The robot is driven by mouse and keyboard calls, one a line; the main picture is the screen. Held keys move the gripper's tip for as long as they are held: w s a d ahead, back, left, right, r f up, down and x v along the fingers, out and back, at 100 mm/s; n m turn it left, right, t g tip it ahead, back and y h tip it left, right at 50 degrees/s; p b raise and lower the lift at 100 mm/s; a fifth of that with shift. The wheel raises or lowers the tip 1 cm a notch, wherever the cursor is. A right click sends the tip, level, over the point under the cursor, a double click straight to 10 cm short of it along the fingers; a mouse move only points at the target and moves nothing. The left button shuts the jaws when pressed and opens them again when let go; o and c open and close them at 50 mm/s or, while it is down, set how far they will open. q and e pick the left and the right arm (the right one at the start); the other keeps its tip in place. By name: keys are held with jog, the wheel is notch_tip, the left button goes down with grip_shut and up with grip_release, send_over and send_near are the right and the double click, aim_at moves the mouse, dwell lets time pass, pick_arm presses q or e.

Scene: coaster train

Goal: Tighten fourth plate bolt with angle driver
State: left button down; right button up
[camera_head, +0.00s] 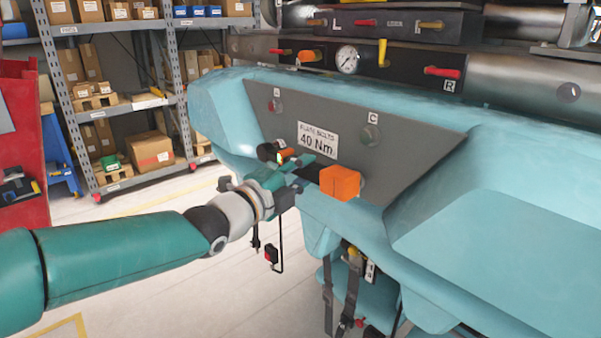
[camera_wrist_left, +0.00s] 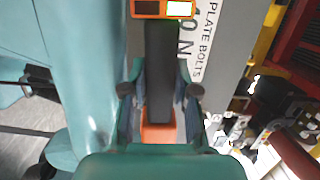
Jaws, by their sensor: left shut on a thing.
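The grey plate (camera_head: 330,125) on the teal coaster car carries a label reading "PLATE BOLTS 40 Nm" (camera_head: 318,140). A bolt by the letter A (camera_head: 276,106) and a bolt by the letter C (camera_head: 371,136) show on it. My left gripper (camera_head: 300,172) is shut on the angle driver (camera_head: 340,183), which has a dark handle and orange parts. Its handle (camera_wrist_left: 160,70) runs between the fingers (camera_wrist_left: 160,100) in the left wrist view, with a small display at the top. The driver's dark end lies near the plate's lower left; contact with a bolt there is hidden. My right gripper is out of view.
Above the plate are a panel with a pressure gauge (camera_head: 347,59) and coloured levers. Shelving (camera_head: 125,105) with boxes stands at the back left, beside a red cabinet (camera_head: 22,140). Straps (camera_head: 345,300) hang under the car. Floor at lower left is open.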

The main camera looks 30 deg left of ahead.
pick_arm(q)
jog(key=shift+r+b, duration=0.3)
jog(key=shift+b, duration=0.1)
dwell(1.2)
jog(key=shift+s+a, duration=0.1)
jog(key=shift+s, duration=0.05)
jog(key=shift+a+v, duration=0.15)
jog(key=shift+v, duration=0.85)
jog(key=shift+a+v, duration=0.15)
jog(key=shift+v, duration=0.85)
jog(key=shift+f, duration=0.1)
